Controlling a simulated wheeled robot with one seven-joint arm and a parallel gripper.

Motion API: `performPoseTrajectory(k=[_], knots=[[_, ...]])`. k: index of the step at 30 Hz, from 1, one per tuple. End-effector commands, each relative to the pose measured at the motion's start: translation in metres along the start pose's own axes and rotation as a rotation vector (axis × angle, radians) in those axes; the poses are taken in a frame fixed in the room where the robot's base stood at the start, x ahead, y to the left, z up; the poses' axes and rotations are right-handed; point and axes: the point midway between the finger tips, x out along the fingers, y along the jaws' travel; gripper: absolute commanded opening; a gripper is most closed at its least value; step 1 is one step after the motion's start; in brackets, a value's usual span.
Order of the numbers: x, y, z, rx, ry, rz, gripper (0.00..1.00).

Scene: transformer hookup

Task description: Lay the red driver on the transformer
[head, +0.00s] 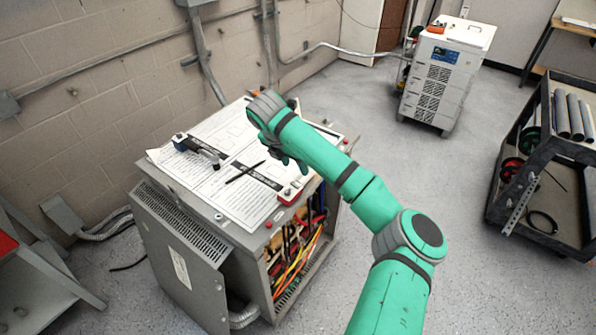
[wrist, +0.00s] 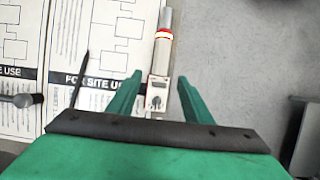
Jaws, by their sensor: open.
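The transformer (head: 180,262) is a grey cabinet with printed sheets (head: 185,180) on its top. My gripper (head: 290,162) is over the right part of this top.
A blue-ended tool (head: 197,149) and a black pen (head: 245,172) lie on the sheets. Cables and tools (head: 300,245) fill the cabinet's open front. A dark cart (head: 545,165) stands right, a white wheeled unit (head: 440,75) at the back. The floor between is clear.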

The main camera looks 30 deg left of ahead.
Motion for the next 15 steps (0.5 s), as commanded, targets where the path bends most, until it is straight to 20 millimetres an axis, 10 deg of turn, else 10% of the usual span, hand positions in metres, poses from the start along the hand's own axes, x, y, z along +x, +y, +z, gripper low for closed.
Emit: performPoseTrajectory(k=[15], knots=[[-0.032, 0.002, -0.001, -0.003, 0.000, 0.001, 0.46]])
